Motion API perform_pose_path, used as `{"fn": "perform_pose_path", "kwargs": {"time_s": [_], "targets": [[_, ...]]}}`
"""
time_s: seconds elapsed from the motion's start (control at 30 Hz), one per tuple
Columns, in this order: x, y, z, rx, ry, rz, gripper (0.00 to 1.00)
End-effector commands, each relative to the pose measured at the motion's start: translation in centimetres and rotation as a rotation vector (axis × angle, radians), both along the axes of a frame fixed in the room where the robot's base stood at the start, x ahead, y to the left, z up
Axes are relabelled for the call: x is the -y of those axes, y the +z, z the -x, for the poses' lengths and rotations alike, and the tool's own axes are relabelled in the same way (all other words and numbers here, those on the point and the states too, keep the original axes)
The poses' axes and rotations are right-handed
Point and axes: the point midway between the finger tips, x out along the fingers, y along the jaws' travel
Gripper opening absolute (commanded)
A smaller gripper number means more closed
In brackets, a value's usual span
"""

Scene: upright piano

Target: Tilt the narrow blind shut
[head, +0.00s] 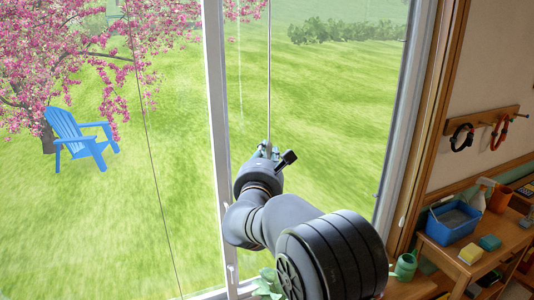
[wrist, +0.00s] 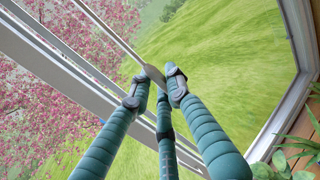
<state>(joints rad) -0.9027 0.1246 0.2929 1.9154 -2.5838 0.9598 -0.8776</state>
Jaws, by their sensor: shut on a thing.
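A thin grey tilt wand (head: 269,70) hangs straight down in front of the right-hand window pane. My gripper (head: 268,150) is at its lower end in the head view. In the wrist view my gripper (wrist: 155,77) has its teal fingers closed around the wand's thicker lower end, and the wand (wrist: 112,33) runs from there to the upper left. The narrow blind's slats are not visible in either view, so their tilt cannot be told.
A white window post (head: 216,90) stands just left of the wand. A thin dark cord (head: 150,130) hangs in front of the left pane. At right are a wooden bench with a blue bin (head: 453,222), a green watering can (head: 404,266) and a wall peg rail (head: 488,119). Leaves (wrist: 300,150) show lower right.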

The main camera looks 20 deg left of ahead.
Motion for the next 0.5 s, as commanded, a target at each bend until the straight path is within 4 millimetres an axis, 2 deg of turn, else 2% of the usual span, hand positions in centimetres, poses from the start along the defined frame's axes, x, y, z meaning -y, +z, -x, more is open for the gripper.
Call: {"fn": "perform_pose_path", "kwargs": {"time_s": [0.17,0.5], "targets": [[0.02,0.0,0.0,0.0,0.0,0.0,0.0],[0.04,-0.19,0.0,0.001,0.011,-0.001,0.0]]}}
